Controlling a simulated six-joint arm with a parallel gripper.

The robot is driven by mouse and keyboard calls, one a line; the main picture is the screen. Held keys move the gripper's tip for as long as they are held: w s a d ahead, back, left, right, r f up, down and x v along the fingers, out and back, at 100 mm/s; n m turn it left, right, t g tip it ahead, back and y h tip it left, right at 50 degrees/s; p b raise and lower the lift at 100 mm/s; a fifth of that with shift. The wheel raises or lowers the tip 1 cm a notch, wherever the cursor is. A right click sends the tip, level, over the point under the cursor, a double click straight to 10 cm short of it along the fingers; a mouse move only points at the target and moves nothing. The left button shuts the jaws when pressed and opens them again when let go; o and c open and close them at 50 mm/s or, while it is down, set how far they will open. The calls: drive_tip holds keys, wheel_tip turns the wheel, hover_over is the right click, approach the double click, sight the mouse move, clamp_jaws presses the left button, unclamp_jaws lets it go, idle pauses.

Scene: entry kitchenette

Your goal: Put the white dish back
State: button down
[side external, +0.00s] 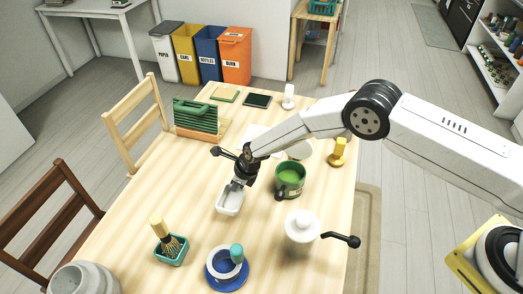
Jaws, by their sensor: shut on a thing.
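The white dish (229,204) is a small rectangular dish near the middle of the wooden table (193,226). My gripper (237,186) points down at it and is shut on its far rim. The dish looks roughly level. I cannot tell whether it touches the table or hangs just above it.
A green mug (290,179) stands close right of the dish. A white lidded pot with a dark handle (302,226) is at the front right. A blue saucer (228,279) and a teal brush holder (171,252) stand in front. A green slatted rack (196,118) is behind.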

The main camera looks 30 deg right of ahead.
drive_tip(key=shift+w, duration=0.1)
drive_tip(key=shift+w+a+f, duration=0.1)
drive_tip(key=shift+w+f, duration=0.15)
drive_tip(key=shift+f, duration=1.65)
drive_tip(key=shift+f, duration=0.15)
drive_tip(key=c, duration=0.7)
unclamp_jaws()
drive_tip(key=shift+c, duration=0.2)
drive_tip(key=shift+r, duration=0.2)
drive_tip(key=shift+v, duration=0.95)
drive_tip(key=v, duration=1)
